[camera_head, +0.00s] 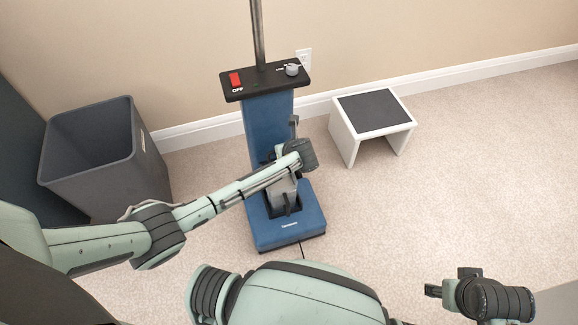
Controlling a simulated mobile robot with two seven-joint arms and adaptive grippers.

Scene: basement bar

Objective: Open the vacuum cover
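A blue upright vacuum (262,125) stands near the wall, with a black top panel (262,82) carrying a red OFF switch (235,79) and a grey knob (292,69). Its blue foot (290,231) rests on the carpet. I cannot make out a separate cover edge; my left wrist hides part of the front. My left gripper (286,207) points down in front of the vacuum body, just over the foot. Its fingers are too small to tell whether they are open or touch the vacuum. My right gripper (447,284) is at the lower right, away from the vacuum; its finger state is unclear.
A dark grey bin (90,165) stands left of the vacuum, close to my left arm. A white step stool (345,140) with a dark top stands to the right by the wall. A wall outlet (304,58) is behind the vacuum. The carpet on the right is clear.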

